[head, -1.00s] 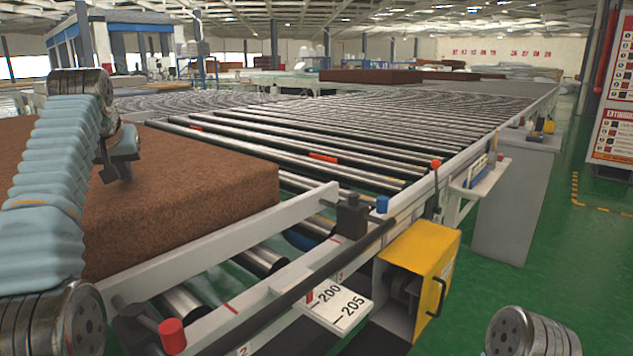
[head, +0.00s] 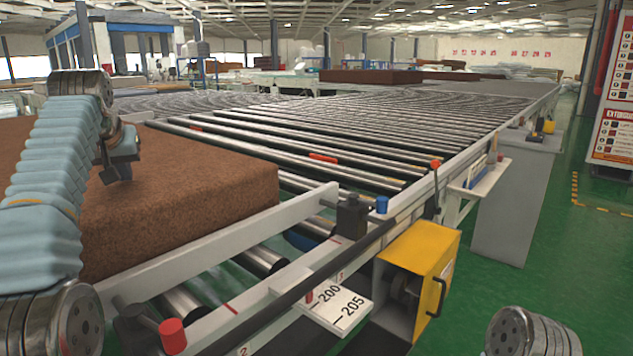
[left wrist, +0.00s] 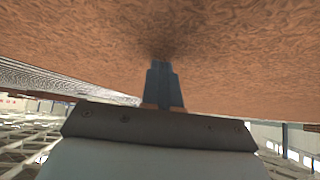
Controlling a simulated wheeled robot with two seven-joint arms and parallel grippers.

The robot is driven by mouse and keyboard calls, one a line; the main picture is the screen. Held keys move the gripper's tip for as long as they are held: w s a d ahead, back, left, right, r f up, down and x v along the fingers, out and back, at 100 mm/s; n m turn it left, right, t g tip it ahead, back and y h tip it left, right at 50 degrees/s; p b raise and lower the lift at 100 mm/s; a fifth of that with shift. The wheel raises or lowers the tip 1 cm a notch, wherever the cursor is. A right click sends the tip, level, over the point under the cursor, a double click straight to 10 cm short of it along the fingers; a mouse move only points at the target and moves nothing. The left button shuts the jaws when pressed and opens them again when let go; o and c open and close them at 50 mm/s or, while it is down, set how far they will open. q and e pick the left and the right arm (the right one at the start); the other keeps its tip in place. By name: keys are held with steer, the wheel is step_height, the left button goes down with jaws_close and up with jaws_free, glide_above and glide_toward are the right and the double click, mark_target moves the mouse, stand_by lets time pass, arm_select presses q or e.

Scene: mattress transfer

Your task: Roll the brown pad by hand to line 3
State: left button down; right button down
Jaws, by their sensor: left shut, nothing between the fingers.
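The brown pad (head: 190,185) is a thick block lying on the roller conveyor at the left of the head view. Its surface fills the upper part of the left wrist view (left wrist: 80,45). My left gripper (head: 122,176) points down at the pad's top. In the left wrist view its fingers (left wrist: 161,66) are together, empty, with their tips at the pad's surface over a dark shadow; firm contact is hard to tell. Small red marks (head: 228,308) show on the near rail; I cannot clearly read which is line 3. My right gripper is out of view.
Bare rollers (head: 330,135) stretch away beyond the pad. A white rail (head: 235,240) runs along the pad's near side. A yellow box (head: 418,270) and a "200/205" plate (head: 335,305) sit at the near edge. Another brown block (head: 370,76) lies far back.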

mark_target(149, 175)
arm_select(q)
steer(key=shift+w+d+p, duration=0.6)
steer(key=shift+d+p, duration=0.05)
steer(key=shift+d, duration=0.05)
steer(key=shift+w+d+p, duration=0.65)
steer(key=shift+w+p, duration=0.15)
steer(key=shift+w, duration=0.05)
steer(key=shift+w+d, duration=0.2)
steer(key=shift+w, duration=0.1)
steer(key=shift+a, duration=0.1)
steer(key=shift+s+r, duration=0.1)
